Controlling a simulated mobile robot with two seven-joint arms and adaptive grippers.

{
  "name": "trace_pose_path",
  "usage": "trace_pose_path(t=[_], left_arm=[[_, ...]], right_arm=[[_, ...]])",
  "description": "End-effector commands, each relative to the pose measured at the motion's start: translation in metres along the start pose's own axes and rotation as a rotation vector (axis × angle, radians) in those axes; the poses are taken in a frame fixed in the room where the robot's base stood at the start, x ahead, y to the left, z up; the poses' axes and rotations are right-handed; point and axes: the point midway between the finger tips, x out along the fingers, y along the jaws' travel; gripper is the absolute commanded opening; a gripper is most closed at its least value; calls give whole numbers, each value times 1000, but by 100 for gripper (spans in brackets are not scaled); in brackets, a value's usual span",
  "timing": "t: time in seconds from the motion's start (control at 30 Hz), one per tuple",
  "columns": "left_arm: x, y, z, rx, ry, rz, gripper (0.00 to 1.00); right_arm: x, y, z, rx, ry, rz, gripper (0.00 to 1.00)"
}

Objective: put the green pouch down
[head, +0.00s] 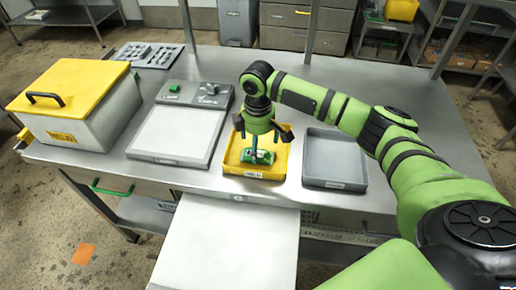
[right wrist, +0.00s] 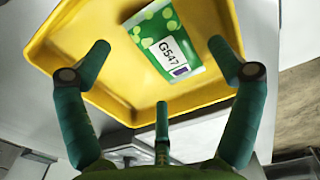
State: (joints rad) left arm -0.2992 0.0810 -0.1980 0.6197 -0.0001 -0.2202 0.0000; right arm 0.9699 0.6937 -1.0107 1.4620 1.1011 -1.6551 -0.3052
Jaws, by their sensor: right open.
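The green pouch (head: 267,157) lies in the yellow tray (head: 238,171) on the steel table. The right wrist view shows the pouch (right wrist: 164,40) lying on the floor of the yellow tray (right wrist: 60,50), its white label reading G547. My right gripper (head: 263,142) points down over the tray with its fingers spread. In the right wrist view, my right gripper (right wrist: 160,72) is open, with fingers left, right and below the pouch; none is closed on it. In the head view the gripper partly hides the pouch. My left gripper is not in view.
A grey tray (head: 335,175) stands right of the yellow one. A scale with a white plate (head: 178,132) stands to its left, then a white box with a yellow lid (head: 75,87). Table uprights rise behind. A pale panel (head: 225,245) projects in front.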

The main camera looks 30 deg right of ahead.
Motion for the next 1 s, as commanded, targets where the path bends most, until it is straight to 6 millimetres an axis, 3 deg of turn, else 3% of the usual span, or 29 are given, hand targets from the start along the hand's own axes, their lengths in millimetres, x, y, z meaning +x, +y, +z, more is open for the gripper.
trace_pose_path(t=[0.2, 0.43, 0.6, 1.0], left_arm=[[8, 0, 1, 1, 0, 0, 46], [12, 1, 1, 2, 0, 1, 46], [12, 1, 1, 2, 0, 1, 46], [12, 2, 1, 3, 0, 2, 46]], right_arm=[[-49, 1, -1, -1, 5, 3, 92], [-86, 0, -1, -1, 4, 1, 92], [-96, 0, 0, -1, 1, 0, 92], [-97, 0, 0, -1, 1, -1, 92]])
